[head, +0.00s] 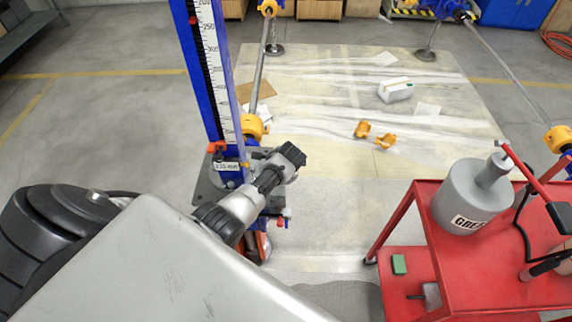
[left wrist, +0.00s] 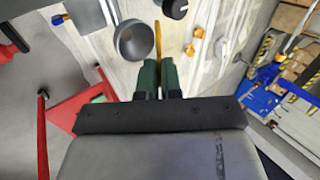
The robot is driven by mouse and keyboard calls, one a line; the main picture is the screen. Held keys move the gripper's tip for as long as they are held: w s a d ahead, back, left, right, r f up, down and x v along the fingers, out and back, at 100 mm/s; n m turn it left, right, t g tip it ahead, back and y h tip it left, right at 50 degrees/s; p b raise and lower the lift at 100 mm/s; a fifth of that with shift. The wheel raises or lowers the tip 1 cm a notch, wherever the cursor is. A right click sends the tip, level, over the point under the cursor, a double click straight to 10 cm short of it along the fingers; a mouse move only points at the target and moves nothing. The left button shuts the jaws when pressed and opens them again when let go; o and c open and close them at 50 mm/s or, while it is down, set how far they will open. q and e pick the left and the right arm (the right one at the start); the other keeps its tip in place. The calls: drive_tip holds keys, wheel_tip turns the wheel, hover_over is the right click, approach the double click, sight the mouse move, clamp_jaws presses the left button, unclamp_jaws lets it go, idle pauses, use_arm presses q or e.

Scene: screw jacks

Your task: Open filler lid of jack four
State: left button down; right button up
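The tall blue screw jack (head: 212,80) with a black and white scale stands left of centre in the head view. My left arm crosses its foot, hiding much of the lower part; the gripper's fingers cannot be made out there. In the left wrist view, the green fingers of my left gripper (left wrist: 159,66) are close together. A thin yellow piece (left wrist: 158,36), seemingly the filler lid seen edge-on, stands out between their tips. Left of it is a round grey cup (left wrist: 135,40) with its hollow showing. A black knob (left wrist: 175,8) is above. My right gripper is out of view.
A red cart (head: 408,275) with a grey grease can (head: 465,200) stands at the right. Yellow parts (head: 376,134) and a white container (head: 396,90) lie on the pale floor sheet (head: 330,90). The floor between jack and cart is clear.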

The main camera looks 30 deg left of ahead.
use_arm(q)
drive_tip(key=shift+w+a+r+g+h, duration=0.3)
drive_tip(key=shift+w+g, duration=0.1)
drive_tip(key=shift+w, duration=0.1)
drive_tip(key=shift+w+a+g+b, duration=0.15)
drive_tip(key=shift+w+g+b, duration=0.1)
drive_tip(key=shift+g+b, duration=0.2)
drive_tip(key=shift+w+a+r+g+h+b, duration=0.1)
drive_tip(key=shift+w+a+g+h+b, duration=0.2)
drive_tip(key=shift+w+g+h+b, duration=0.5)
drive_tip(key=g+b, duration=0.1)
drive_tip(key=b, duration=0.1)
drive_tip(key=shift+w+a+r+g+h+b, duration=0.25)
drive_tip(key=shift+w+a+r+h+b, duration=0.05)
drive_tip(key=shift+w+a+h, duration=0.1)
drive_tip(key=shift+a+f, duration=0.1)
drive_tip(key=shift+w+a+r+b, duration=0.1)
drive_tip(key=shift+w+a+b, duration=0.2)
drive_tip(key=shift+w+b, duration=0.2)
drive_tip(key=shift+w+a+r+b, duration=0.1)
drive_tip(key=shift+w+a+b, duration=0.15)
drive_tip(key=shift+w+b, duration=0.2)
